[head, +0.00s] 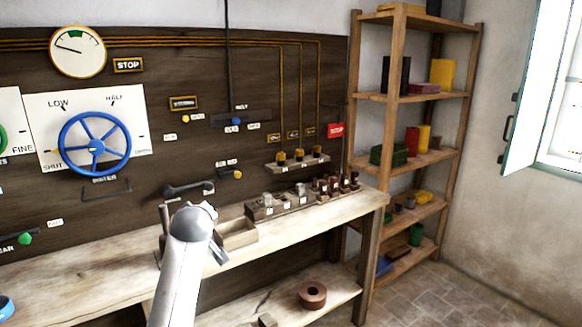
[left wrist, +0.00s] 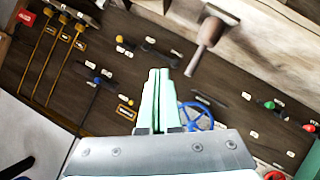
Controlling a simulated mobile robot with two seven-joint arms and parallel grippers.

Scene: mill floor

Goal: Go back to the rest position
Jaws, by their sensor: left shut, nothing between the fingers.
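My left gripper (left wrist: 158,75) shows in the left wrist view with its two pale green fingers pressed together and nothing between them. The dark wall panel (left wrist: 120,70) lies beyond the fingers, and the blue handwheel (left wrist: 203,117) shows just right of them. In the head view my left arm rises from the bottom over the workbench; its fingers cannot be made out there. The blue handwheel (head: 95,146) is up and left of the arm in that view. My right gripper is in neither view.
The wooden workbench (head: 110,262) runs along the panel, with an open wooden tray (head: 238,236) right beside my arm. A wooden-handled tool (left wrist: 208,45) shows near the bench in the wrist view. A loaded shelf (head: 403,98) stands right; the floor (head: 470,290) before it is clear.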

